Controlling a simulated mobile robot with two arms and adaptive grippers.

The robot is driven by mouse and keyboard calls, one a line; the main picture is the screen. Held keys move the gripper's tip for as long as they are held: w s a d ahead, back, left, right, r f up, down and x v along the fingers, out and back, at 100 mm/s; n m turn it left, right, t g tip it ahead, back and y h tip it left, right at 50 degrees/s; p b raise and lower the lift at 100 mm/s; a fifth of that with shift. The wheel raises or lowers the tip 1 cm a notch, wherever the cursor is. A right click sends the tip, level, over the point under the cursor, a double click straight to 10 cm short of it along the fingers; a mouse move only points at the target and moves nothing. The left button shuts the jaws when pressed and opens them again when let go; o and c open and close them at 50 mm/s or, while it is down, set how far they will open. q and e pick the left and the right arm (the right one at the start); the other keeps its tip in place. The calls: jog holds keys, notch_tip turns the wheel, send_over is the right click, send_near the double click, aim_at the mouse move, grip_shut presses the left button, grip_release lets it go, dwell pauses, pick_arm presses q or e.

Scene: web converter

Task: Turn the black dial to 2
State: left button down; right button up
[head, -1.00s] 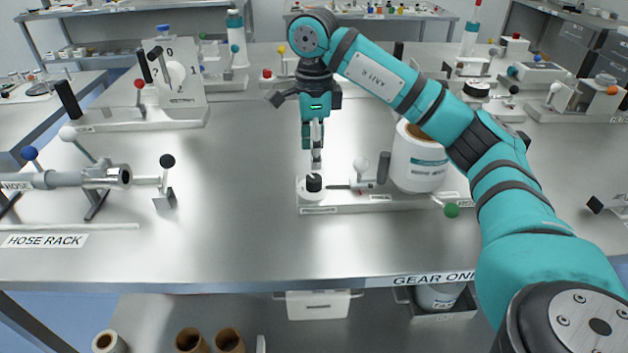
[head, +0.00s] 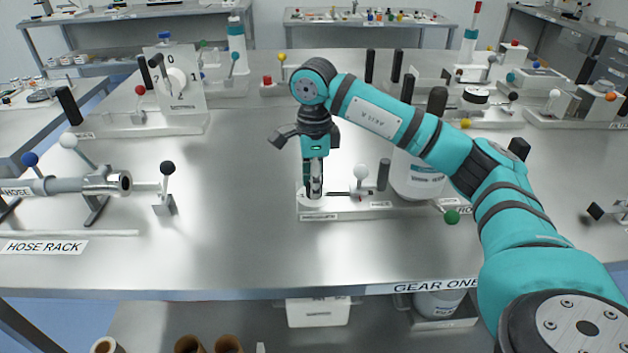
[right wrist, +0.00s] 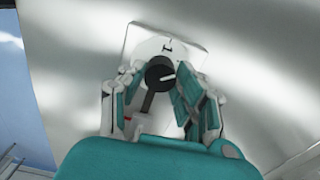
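The black dial (right wrist: 158,73) sits on a round white base on a pale plate in the right wrist view. A white mark on its top points right in that view, and a "1" is printed on the base above it. My right gripper (right wrist: 155,80) is over the dial, pointing down, with one finger on each side and the fingers apart. I cannot make out contact with the dial. In the head view the right gripper (head: 313,192) hides the dial, and only the white base (head: 311,204) shows below it. My left gripper is out of view.
Right of the dial on the same plate stand a white-knobbed lever (head: 361,173), a black post (head: 383,174) and a white cylinder (head: 418,180). A hose rack (head: 75,182) is at the left. The metal table between is clear.

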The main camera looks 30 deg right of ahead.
jog(key=c, duration=0.4)
jog(key=shift+m, duration=0.6)
grip_shut()
jog(key=o, duration=1.1)
grip_release()
jog(key=shift+r, duration=0.1)
notch_tip(320, 180, up, 12)
jog(key=shift+f, duration=0.1)
